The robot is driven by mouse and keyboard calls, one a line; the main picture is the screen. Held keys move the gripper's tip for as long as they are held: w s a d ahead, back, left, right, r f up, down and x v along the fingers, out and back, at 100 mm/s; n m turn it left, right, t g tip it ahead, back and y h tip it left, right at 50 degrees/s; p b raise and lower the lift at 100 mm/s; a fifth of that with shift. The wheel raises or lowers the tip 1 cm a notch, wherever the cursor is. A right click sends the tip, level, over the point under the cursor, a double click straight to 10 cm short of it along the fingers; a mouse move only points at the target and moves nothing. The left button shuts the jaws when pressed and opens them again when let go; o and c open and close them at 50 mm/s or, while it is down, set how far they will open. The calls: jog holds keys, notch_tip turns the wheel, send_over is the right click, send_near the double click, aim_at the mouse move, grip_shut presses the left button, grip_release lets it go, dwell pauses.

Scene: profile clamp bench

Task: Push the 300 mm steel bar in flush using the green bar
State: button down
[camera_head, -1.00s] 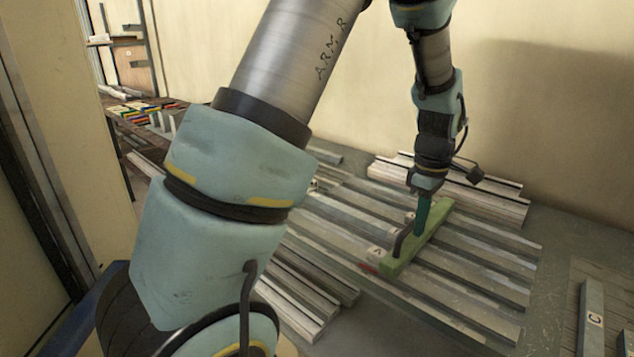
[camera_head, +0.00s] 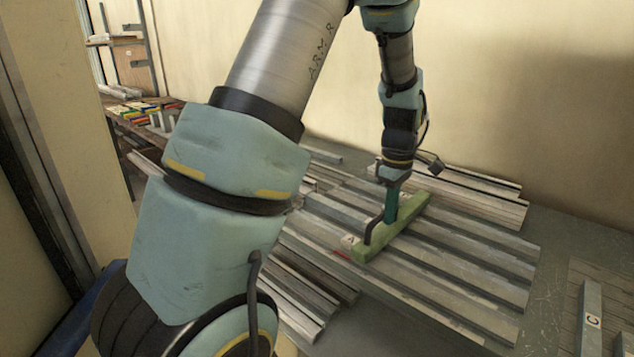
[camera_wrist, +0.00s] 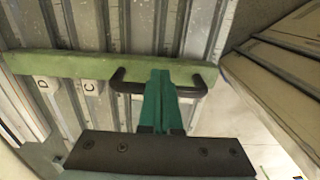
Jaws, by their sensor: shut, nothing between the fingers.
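The green bar (camera_head: 405,232) lies across the ribbed metal channels, with a black handle (camera_head: 373,230) arching over it. My gripper (camera_head: 391,219) is shut, with its teal fingertips down at the handle, touching or very close to it. In the wrist view the green bar (camera_wrist: 50,64) spans the channels, and my fingers (camera_wrist: 158,100) stand within the handle's span. A small plate marked A (camera_head: 350,241) is just left of the green bar. Plates D (camera_wrist: 43,83) and C (camera_wrist: 91,87) lie beside it in the wrist view. I cannot tell which steel bar is 300 mm.
A separate bar marked C (camera_head: 591,318) lies at the right. Loose profiles (camera_head: 303,290) lie at the front left of the channels, and more profiles (camera_head: 490,208) are stacked behind near the wall. The grey bench between the channels and bar C is clear.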

jog(key=w+a+p, duration=0.2)
jog(key=w+a, duration=1.1)
jog(key=shift+a, duration=0.35)
dwell(1.1)
jog(key=shift+w+a, duration=0.3)
jog(key=shift+a, duration=0.1)
dwell(0.7)
notch_tip(320, 180, up, 7)
jog(key=s+d+p, duration=0.1)
jog(key=p, duration=0.4)
jog(key=shift+p, duration=0.4)
jog(key=shift+d, duration=0.1)
jog(key=s+a+r+m, duration=0.1)
jog(key=s+a+m, duration=0.2)
jog(key=s, duration=0.4)
jog(key=s+a+r+m+t+b, duration=0.1)
jog(key=s+a+m, duration=0.3)
jog(key=s, duration=0.3)
jog(key=s+a+r+m, duration=0.2)
jog(key=s+a+m, duration=0.1)
jog(key=s, duration=0.5)
jog(key=shift+a+m+t, duration=0.3)
jog(key=shift+a, duration=0.25)
